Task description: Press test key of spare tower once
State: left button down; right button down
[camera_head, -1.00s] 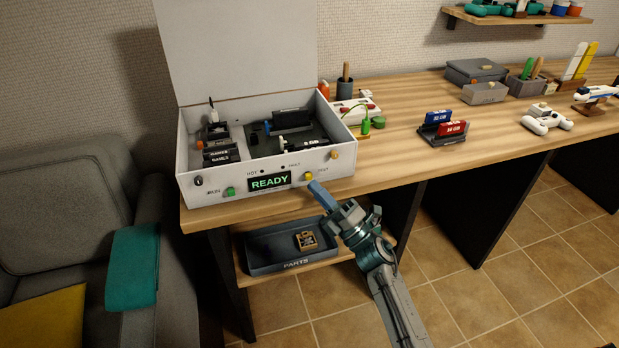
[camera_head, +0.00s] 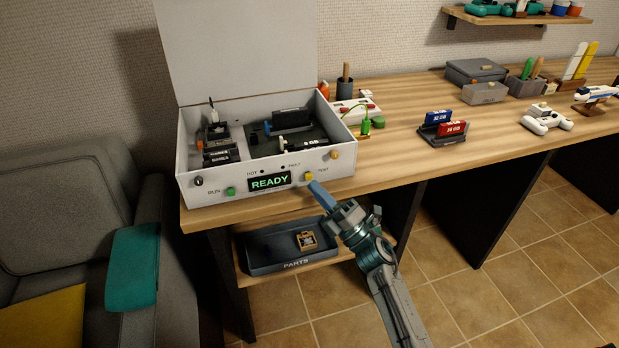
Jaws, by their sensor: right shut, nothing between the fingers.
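The tower (camera_head: 215,187) is a white open case on the left end of the wooden desk, its lid raised at the back. Its front panel has a lit display (camera_head: 269,182) reading READY in green. The yellow test key (camera_head: 309,176) is on the front, right of the display, by the label TEST. A green key (camera_head: 231,191) is beside the label RUN. My right gripper (camera_head: 314,186) is shut and empty, its blue fingertips right at the yellow key's lower right; I cannot tell whether they touch it. My left gripper is not in view.
A grey PARTS tray (camera_head: 262,263) with a small gold piece sits on the shelf below. A holder (camera_head: 436,138) with blue and red modules stands on the desk at right. A grey armchair (camera_head: 80,200) is at left.

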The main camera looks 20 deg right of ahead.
dwell(0.4)
jog(key=shift+w, duration=0.45)
jog(key=shift+w, duration=0.45)
dwell(0.5)
jog(key=shift+s, duration=0.9)
jog(key=s+p, duration=0.1)
jog(key=s, duration=0.4)
dwell(0.4)
dwell(0.6)
